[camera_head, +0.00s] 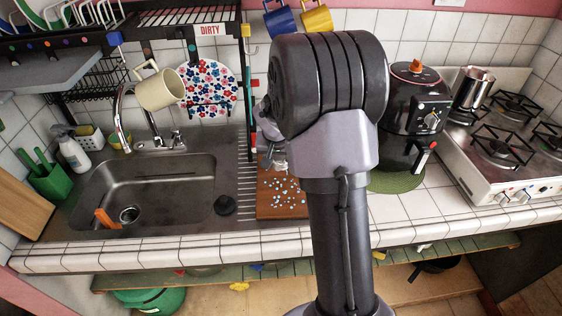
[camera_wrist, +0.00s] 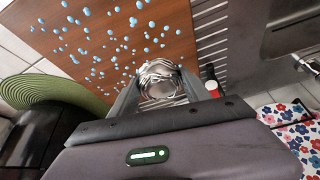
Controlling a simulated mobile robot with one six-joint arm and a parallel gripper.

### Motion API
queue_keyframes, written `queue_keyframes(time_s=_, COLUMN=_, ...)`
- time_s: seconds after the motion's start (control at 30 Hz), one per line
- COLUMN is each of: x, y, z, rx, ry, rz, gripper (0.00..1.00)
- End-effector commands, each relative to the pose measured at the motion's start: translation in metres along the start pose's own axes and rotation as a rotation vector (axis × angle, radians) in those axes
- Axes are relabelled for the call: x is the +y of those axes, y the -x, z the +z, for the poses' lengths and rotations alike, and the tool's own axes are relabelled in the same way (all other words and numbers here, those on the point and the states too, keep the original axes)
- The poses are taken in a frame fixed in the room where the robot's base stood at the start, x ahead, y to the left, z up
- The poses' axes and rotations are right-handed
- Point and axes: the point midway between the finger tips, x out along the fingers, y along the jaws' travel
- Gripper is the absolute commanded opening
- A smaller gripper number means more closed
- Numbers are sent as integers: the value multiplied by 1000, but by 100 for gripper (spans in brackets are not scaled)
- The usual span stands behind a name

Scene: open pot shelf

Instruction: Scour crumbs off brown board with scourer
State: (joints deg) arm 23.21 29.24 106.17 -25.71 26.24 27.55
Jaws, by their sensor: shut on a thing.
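The brown board (camera_head: 283,208) lies on the counter between the sink and the air fryer, partly hidden behind my arm in the head view. It fills the upper left of the wrist view (camera_wrist: 165,22). Pale blue crumbs (camera_head: 284,186) are scattered over it, and they show in the wrist view (camera_wrist: 95,45) as many small dots. My gripper (camera_wrist: 162,88) is shut on the scourer (camera_wrist: 160,78), a silvery wire ball between the fingers at the board's edge. Whether the scourer touches the board I cannot tell.
The sink (camera_head: 150,190) is left of the board, with a ridged drainer between. A black air fryer (camera_head: 408,115) stands on a green round mat (camera_head: 398,181) to the right. A dish rack (camera_head: 165,35) hangs above, with a cream mug (camera_head: 158,90) and a flowered plate (camera_head: 208,90).

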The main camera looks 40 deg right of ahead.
Motion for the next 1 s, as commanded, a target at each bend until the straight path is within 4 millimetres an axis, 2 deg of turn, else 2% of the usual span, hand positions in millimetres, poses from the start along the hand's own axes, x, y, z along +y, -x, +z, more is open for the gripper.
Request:
queue_keyframes(time_s=0.3, x=-4, y=25, z=-12, rx=0, ry=3, rz=-1, gripper=18)
queue_keyframes(time_s=1.0, x=-4, y=25, z=-12, rx=1, ry=3, rz=-1, gripper=18)
